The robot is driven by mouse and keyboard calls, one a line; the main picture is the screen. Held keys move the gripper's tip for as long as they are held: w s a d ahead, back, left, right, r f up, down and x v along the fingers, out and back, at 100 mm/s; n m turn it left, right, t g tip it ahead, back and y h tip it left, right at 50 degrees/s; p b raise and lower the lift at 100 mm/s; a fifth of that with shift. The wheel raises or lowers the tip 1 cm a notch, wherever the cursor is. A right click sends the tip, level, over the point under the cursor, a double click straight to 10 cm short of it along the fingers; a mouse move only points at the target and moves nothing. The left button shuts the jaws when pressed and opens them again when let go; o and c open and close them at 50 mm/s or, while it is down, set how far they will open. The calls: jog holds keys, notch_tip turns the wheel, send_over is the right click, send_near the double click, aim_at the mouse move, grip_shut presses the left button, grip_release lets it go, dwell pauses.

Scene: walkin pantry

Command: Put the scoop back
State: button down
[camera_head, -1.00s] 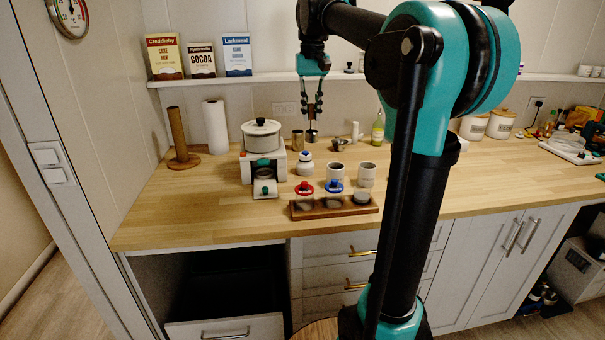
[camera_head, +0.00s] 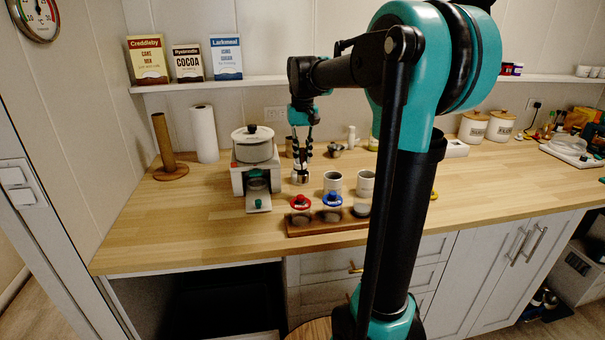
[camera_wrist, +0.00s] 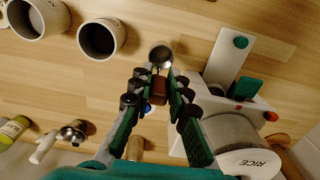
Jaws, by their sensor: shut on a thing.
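The scoop, a small metal cup with a brown handle (camera_wrist: 158,90), is held between the fingers of my gripper (camera_wrist: 155,92) in the wrist view. Its round cup (camera_wrist: 160,55) extends past the fingertips, above the wooden counter. In the head view my gripper (camera_head: 301,150) points down over the counter, right of the rice dispenser (camera_head: 240,178) and left of two mugs. The dispenser, with a canister marked RICE (camera_wrist: 240,140), shows in the wrist view at right.
Two mugs (camera_head: 333,182) stand right of my gripper. A wooden rack (camera_head: 330,225) with red- and blue-topped jars is in front. A paper roll (camera_head: 204,134) stands at left. The counter's left front is clear.

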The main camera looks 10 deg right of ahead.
aim_at(303, 173)
jog(key=shift+f, duration=3.15)
jog(key=shift+f, duration=0.1)
jog(key=c, duration=1.5)
grip_release()
jog(key=shift+o, duration=0.2)
notch_tip(303, 173, up, 12)
